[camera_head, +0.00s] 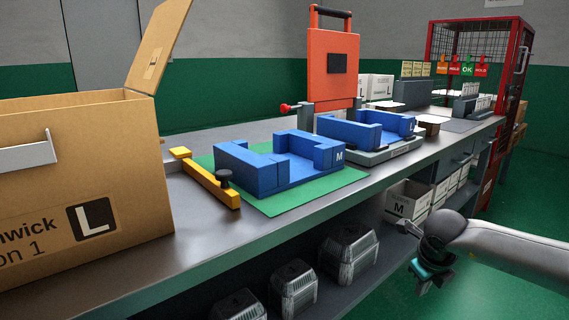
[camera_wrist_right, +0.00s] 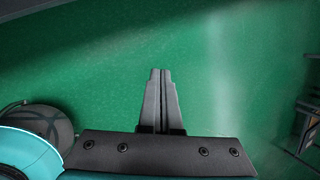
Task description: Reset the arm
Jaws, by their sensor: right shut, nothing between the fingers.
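My right arm comes in from the right in the head view, clear of the bench and in front of its edge. My right gripper (camera_head: 424,284) hangs low there, in front of the lower shelf. In the right wrist view the right gripper (camera_wrist_right: 160,72) has its two fingers together, with nothing between them and only green floor (camera_wrist_right: 235,60) beyond. My left gripper and left arm are not in view.
The grey bench (camera_head: 220,240) holds a large cardboard box (camera_head: 70,140) marked L, two blue fixtures (camera_head: 285,170) (camera_head: 350,132), a yellow bar (camera_head: 205,180) and an orange panel (camera_head: 332,75). A red cage (camera_head: 510,100) stands behind.

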